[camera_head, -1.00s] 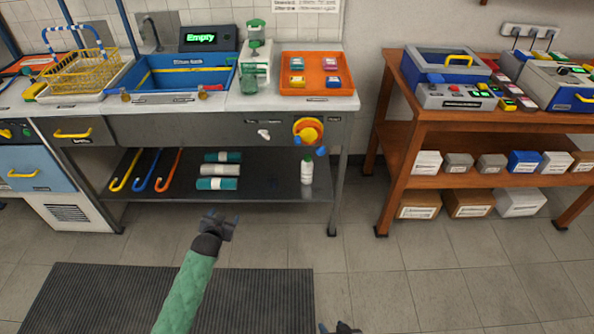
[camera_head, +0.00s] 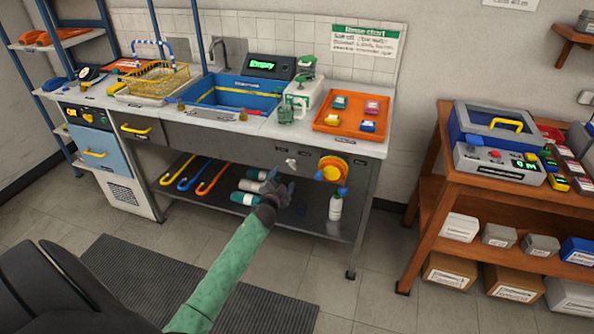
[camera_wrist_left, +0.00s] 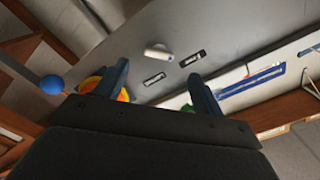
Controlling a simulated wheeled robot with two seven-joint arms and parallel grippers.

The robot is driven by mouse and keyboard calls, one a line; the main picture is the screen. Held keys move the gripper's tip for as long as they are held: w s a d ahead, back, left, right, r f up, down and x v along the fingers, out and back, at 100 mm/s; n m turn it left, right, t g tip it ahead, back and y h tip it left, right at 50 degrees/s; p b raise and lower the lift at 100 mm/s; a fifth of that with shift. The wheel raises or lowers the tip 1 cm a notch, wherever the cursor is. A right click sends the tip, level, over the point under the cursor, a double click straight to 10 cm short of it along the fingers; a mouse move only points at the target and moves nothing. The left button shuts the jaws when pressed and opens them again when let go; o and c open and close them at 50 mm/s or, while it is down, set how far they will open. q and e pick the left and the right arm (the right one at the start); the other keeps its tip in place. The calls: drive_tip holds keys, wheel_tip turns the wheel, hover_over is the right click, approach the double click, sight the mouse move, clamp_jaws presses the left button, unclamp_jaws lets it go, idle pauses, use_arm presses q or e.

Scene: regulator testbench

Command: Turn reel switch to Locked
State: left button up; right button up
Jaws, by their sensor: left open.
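The reel switch, a small white lever (camera_head: 291,163), sits on the grey front panel under the sink counter, left of the orange and yellow hose reel (camera_head: 333,169). In the left wrist view the white lever (camera_wrist_left: 158,52) lies ahead of the gap between my fingers, on a panel with two small dark labels; their text is too small to read. My left gripper (camera_head: 281,184) is open and empty, in front of the panel and a little below the lever in the picture, apart from it. My right gripper is out of view.
The counter carries a blue sink (camera_head: 232,96) and an orange tray (camera_head: 352,118) with coloured blocks. A lower shelf (camera_head: 310,214) holds hooks, rolls and a white bottle (camera_head: 335,206). A wooden bench (camera_head: 520,205) stands at right. Open floor lies between.

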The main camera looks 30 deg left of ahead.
sight(291, 166)
use_arm(q)
drive_tip(key=p+x, duration=0.1)
drive_tip(key=x, duration=0.5)
drive_tip(key=shift+d+r, duration=0.15)
drive_tip(key=shift+d, duration=0.05)
drive_tip(key=shift+x, duration=0.95)
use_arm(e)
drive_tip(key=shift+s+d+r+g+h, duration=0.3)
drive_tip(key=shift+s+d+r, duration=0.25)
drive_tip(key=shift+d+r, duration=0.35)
use_arm(q)
drive_tip(key=shift+c, duration=0.2)
drive_tip(key=c, duration=1)
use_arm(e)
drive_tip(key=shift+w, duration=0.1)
